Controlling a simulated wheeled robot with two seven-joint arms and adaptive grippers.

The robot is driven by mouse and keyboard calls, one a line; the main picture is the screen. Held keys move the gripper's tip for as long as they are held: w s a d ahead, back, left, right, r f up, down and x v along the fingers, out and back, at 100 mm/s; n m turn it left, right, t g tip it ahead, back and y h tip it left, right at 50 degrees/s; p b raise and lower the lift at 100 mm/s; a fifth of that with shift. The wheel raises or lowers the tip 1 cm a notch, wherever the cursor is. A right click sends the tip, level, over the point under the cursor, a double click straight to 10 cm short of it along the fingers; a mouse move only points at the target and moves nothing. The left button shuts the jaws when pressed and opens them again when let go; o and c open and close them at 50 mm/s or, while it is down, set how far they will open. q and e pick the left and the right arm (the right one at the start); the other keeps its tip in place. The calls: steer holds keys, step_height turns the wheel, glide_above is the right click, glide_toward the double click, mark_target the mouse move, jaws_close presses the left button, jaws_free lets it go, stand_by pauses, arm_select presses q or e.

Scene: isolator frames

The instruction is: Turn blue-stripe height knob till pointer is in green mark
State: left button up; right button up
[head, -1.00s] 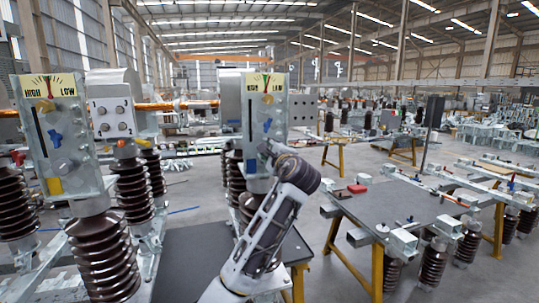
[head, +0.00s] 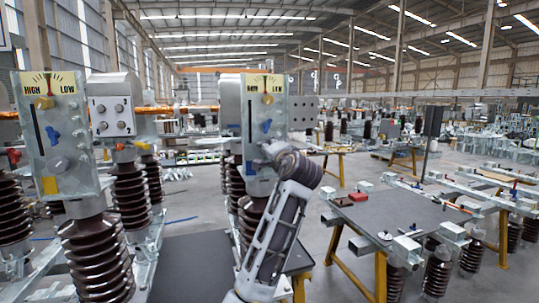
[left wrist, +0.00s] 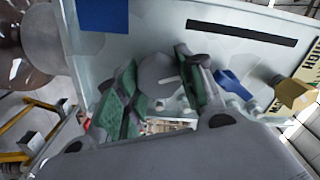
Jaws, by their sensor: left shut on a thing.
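The blue-stripe panel (head: 277,112) stands upright at the centre of the head view, with a HIGH/LOW dial (head: 265,83) on top. The dial's pointer is too small to read against its marks. The blue stripe (left wrist: 103,14) shows at the upper left of the left wrist view. My left gripper (head: 266,154) reaches the lower part of this panel. In the left wrist view its green-padded fingers are shut on a round grey knob (left wrist: 157,73), one on each side. The gripper hides this knob in the head view. My right gripper is not in view.
A blue handle (left wrist: 231,84) and a yellow knob (left wrist: 290,92) stick out beside the gripped knob. A similar panel with a yellow stripe (head: 49,185) stands at left. Brown ribbed insulators (head: 97,255) stand below. A dark table (head: 385,215) is at right.

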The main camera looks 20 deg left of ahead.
arm_select(q)
steer(key=shift+f, duration=0.15)
stand_by(0.3)
steer(key=o, duration=1)
steer(key=shift+v, duration=6)
steer(key=shift+n, duration=0.4)
